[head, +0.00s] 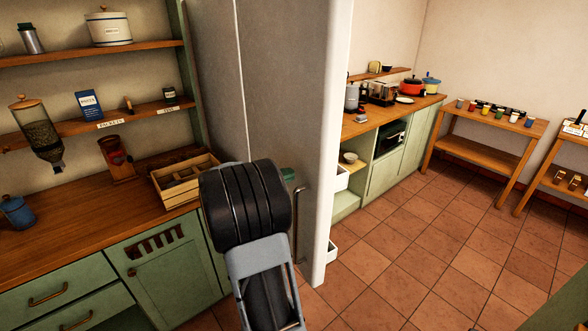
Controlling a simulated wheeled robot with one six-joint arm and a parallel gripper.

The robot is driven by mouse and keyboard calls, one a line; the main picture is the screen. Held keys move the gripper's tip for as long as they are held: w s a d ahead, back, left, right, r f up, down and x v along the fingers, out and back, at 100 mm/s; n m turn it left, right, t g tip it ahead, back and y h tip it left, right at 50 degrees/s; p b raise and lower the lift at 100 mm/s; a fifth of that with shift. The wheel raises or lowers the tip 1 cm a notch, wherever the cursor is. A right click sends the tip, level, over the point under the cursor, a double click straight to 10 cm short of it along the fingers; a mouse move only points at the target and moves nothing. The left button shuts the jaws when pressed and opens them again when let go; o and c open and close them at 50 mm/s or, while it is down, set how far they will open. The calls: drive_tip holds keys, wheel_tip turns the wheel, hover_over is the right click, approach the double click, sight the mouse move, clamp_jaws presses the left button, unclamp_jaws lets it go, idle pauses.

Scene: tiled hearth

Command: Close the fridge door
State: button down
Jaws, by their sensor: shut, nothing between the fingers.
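The fridge (212,60) stands in the middle of the head view, a tall grey body to the right of the shelves. Its door (290,90) stands open, with its outer grey face towards me and its pale free edge on the right. A vertical handle (298,225) is low on that face near the free edge. White bins (342,179) show beyond the edge, on the inner side. My black and grey arm rises from the bottom in front of the lower door. My gripper does not show; the arm hides that area. I cannot tell whether anything touches the door.
A wooden counter (75,220) with green cupboards is on the left, holding a wooden crate (186,180) beside the fridge. Another green counter (385,122) stands behind on the right, with wooden tables (490,125) farther right. The tiled floor (410,240) right of the door is clear.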

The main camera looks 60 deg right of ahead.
drive_tip(key=shift+p+x, duration=0.35)
drive_tip(key=shift+x, duration=0.85)
drive_tip(key=shift+d, duration=0.15)
